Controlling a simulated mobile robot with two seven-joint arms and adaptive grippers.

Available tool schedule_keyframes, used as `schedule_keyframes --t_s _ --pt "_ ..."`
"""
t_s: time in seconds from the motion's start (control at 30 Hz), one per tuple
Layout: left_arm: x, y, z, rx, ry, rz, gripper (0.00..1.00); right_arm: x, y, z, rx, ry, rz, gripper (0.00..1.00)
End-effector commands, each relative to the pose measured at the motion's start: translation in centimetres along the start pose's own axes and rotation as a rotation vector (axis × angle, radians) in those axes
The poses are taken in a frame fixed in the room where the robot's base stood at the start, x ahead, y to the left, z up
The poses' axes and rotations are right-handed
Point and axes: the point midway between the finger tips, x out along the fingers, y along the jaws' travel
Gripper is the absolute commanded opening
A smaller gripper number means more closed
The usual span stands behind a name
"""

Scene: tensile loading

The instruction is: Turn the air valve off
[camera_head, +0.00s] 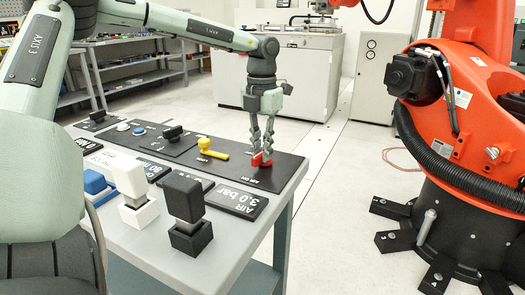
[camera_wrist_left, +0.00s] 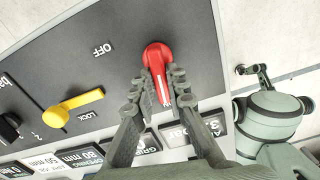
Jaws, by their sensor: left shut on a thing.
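The red air valve handle (camera_head: 257,160) sits on the dark panel near the bench's right edge, by an "AIR ON" label. In the left wrist view the red handle (camera_wrist_left: 157,60) points down the picture, toward my gripper, and away from the "OFF" label (camera_wrist_left: 103,48) at its upper left. My left gripper (camera_head: 262,148) comes down from above with its fingers shut on the handle, one on each side. In the wrist view its fingers (camera_wrist_left: 161,92) flank the handle's lower part.
A yellow lever (camera_head: 213,152) lies left of the red handle, beside "LOCK". An "AIR 3.0 bar" display (camera_head: 237,200) and black (camera_head: 187,205) and white (camera_head: 134,188) blocks stand nearer. A large orange robot (camera_head: 460,110) stands right of the bench, across open floor.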

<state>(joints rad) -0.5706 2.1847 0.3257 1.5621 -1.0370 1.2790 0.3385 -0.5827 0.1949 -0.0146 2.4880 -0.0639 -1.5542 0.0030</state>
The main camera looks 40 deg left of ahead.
Motion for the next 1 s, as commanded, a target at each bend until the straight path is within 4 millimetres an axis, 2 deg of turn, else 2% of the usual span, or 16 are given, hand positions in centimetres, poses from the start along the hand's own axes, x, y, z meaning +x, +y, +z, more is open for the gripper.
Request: schedule_keyframes --t_s 0.2,0.4,0.67,1.0 --pt "0.1 0.3 0.1 0.19 0.0 0.001 0.0 0.4 -1.7 -3.0 -0.011 0.133 -0.033 0.4" --pt "0.0 0.6 0.1 0.38 0.0 0.002 0.0 0.2 -2.5 -4.7 -0.015 0.208 -0.051 0.4" --pt "0.0 0.9 0.3 0.628 0.001 0.001 0.0 0.1 -2.9 -5.6 -0.017 0.246 -0.059 0.4" --pt "-0.1 1.2 0.6 0.949 0.0 0.001 0.0 0.1 -2.8 -5.3 -0.016 0.232 -0.056 0.4"
